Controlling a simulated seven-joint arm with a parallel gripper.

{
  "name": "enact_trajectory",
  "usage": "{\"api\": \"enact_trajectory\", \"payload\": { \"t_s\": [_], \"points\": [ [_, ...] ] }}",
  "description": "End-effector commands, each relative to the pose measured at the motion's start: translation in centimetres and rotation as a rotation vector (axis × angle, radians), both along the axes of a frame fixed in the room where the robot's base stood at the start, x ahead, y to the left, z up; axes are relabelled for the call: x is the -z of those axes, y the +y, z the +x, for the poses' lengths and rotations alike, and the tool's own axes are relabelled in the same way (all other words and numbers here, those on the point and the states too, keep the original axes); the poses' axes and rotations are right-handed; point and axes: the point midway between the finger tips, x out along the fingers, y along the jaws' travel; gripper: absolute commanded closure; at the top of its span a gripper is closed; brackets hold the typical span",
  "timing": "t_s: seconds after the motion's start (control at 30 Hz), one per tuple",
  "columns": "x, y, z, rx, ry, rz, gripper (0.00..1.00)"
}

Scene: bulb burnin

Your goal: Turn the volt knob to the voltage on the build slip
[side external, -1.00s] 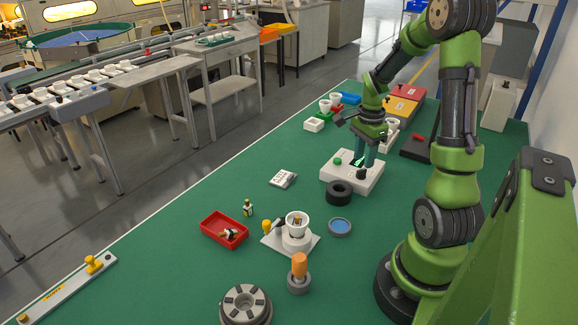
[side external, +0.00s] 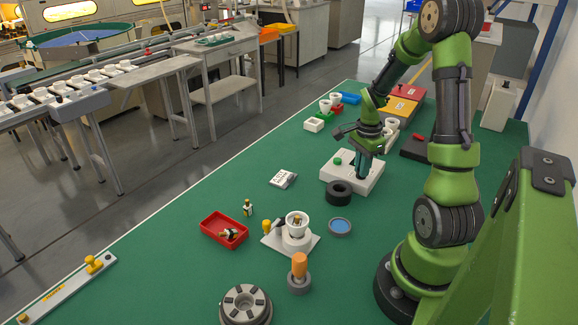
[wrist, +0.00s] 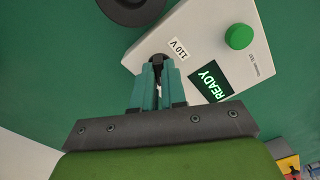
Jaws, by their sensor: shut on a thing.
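The white test box (side external: 340,172) sits on the green bench top, with a green button (wrist: 238,36) and a lit display (wrist: 211,82) reading READY. A label (wrist: 179,48) on it reads 110 V. My gripper (side external: 361,173) is down at the box, its teal fingers (wrist: 158,80) shut on the dark volt knob (wrist: 158,63). The fingers hide most of the knob, so its pointer direction cannot be told. The build slip (side external: 283,179) lies on the bench left of the box; its print is too small to read.
A black ring (side external: 339,193) lies close in front of the box. A bulb stand (side external: 291,240), a red tray (side external: 224,230) and a blue-topped disc (side external: 340,227) stand nearer the camera. White cups and coloured bins are behind the box. Bench around the slip is clear.

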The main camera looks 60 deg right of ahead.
Motion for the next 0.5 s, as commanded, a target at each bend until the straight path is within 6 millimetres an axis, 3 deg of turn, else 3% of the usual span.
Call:
{"api": "enact_trajectory", "payload": {
  "t_s": [0.27,0.5],
  "points": [
    [-0.05,0.02,0.01,-0.029,0.0,0.0,1.0],
    [-0.07,0.01,0.01,-0.154,0.001,-0.001,1.0]
  ]
}}
